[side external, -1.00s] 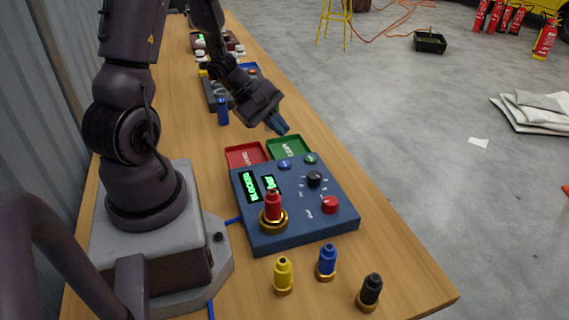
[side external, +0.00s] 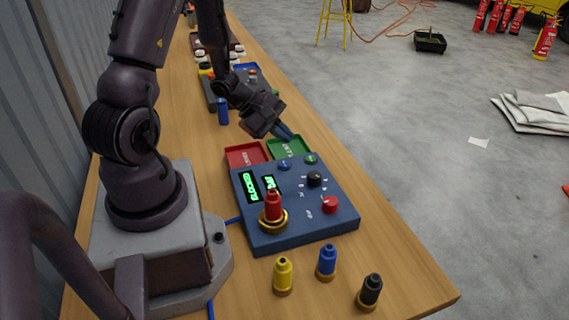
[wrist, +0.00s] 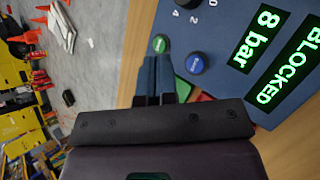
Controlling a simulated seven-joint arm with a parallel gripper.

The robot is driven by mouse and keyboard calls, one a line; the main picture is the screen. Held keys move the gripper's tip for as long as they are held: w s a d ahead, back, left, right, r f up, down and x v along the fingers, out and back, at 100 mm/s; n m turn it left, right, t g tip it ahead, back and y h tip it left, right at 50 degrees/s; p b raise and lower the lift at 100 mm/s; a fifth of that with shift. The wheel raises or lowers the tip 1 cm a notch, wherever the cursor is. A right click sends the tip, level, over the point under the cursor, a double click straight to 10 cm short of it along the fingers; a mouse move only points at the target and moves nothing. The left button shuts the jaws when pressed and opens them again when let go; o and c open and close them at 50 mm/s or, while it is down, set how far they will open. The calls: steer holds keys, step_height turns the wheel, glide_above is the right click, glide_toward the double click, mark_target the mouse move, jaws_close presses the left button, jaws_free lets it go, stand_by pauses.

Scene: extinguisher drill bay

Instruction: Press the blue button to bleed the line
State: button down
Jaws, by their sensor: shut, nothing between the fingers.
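The blue button (side external: 285,165) is a round cap on the far edge of the blue control box (side external: 325,222). In the wrist view the blue button (wrist: 195,63) lies just right of my fingertips. My gripper (side external: 287,137) is shut and empty, above the green tray and behind the button, apart from it. In the wrist view its blue fingertips (wrist: 158,62) point toward the green button (wrist: 159,44) beside the blue one. The displays (wrist: 267,72) read BLOCKED and 8 bar.
Yellow, blue and black plugs stand in front.

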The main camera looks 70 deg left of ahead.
mark_target(283, 165)
steer(key=shift+f, duration=2.55)
steer(key=shift+f, duration=0.1)
steer(key=shift+f, duration=0.3)
steer(key=shift+f, duration=0.45)
stand_by(0.5)
steer(key=shift+r, duration=0.9)
steer(key=shift+r, duration=0.1)
steer(key=shift+r, duration=2.4)
